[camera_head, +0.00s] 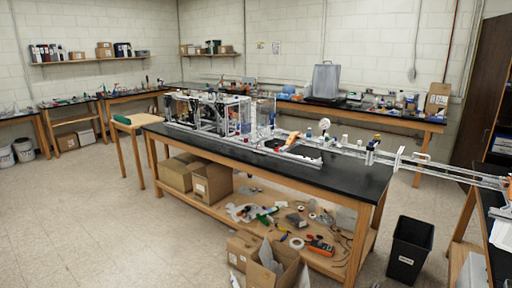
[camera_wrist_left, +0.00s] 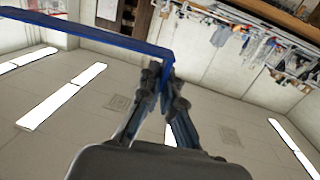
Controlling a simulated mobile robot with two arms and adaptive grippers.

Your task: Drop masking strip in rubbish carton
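A long blue strip, which looks like the masking strip (camera_wrist_left: 90,32), stretches from the left edge of the left wrist view to my left gripper (camera_wrist_left: 166,78). The gripper's fingers are close together on the strip's end, which bends down between them. An open cardboard carton (camera_head: 268,272) with its flaps up stands on the floor at the bottom of the head view, in front of the long bench; I cannot read any label on it. Neither gripper shows in the head view, and my right gripper is in no view.
A black bin (camera_head: 410,248) with a white label stands on the floor right of the black-topped bench (camera_head: 345,185). The bench holds an extrusion frame (camera_head: 215,112), and its lower shelf (camera_head: 240,205) holds boxes and loose tools. The floor at left (camera_head: 80,230) is clear.

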